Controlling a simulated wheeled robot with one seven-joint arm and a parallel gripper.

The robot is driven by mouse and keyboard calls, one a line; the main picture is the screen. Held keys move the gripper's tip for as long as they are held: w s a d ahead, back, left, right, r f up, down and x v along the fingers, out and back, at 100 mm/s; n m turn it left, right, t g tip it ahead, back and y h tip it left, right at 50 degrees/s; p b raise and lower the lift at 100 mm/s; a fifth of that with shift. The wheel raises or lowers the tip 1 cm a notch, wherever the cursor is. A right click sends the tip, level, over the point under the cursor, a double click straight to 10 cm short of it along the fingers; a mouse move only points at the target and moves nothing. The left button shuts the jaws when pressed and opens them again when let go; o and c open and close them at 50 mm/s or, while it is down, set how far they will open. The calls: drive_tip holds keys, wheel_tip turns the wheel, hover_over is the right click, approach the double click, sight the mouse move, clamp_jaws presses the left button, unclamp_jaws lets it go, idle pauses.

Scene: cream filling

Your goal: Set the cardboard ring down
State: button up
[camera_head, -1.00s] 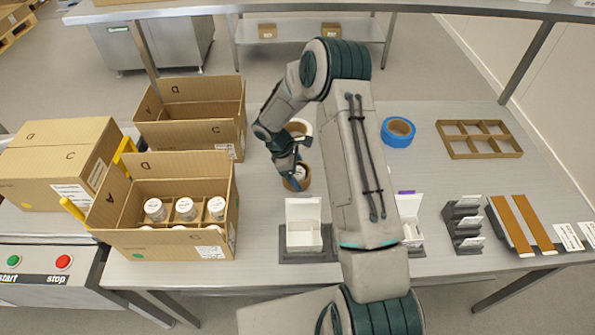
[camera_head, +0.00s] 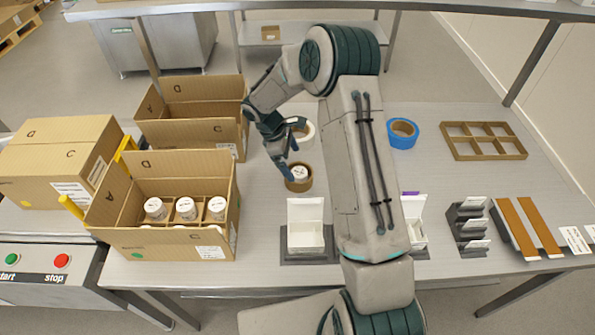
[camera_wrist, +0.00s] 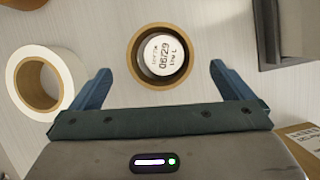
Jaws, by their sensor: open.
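In the wrist view the ring (camera_wrist: 134,71) surrounds the jar lid (camera_wrist: 163,55). My gripper (camera_head: 285,168) is open and empty. In the wrist view its blue fingers (camera_wrist: 158,80) are spread wide, one on each side of the ring and apart from it. The ring's underside is hidden.
A white tape roll (camera_head: 308,137) lies just behind the ring; it also shows in the wrist view (camera_wrist: 22,62). The box with jars (camera_head: 165,243) is to the left. The white small box (camera_head: 305,238) stands in front. A blue tape roll (camera_head: 402,142) lies right of my arm.

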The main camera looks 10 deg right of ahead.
drive_tip(key=s+d+r+m+t+y, duration=0.1)
drive_tip(key=s+r+m, duration=0.2)
drive_tip(key=s+r, duration=0.5)
drive_tip(key=s+r+m+t, duration=0.1)
drive_tip(key=s+r+m, duration=0.25)
drive_tip(key=r, duration=0.75)
drive_tip(key=s+d+r+m+t+y, duration=0.1)
drive_tip(key=s+m, duration=0.6)
drive_tip(key=s, duration=0.9)
wheel_tip(320, 180, up, 3)
drive_tip(key=shift+s+d+f+m+t+y+b, duration=0.15)
drive_tip(key=shift+s+m+t+y+b, duration=0.15)
drive_tip(key=shift+t+y, duration=0.75)
drive_tip(key=shift+w, duration=0.1)
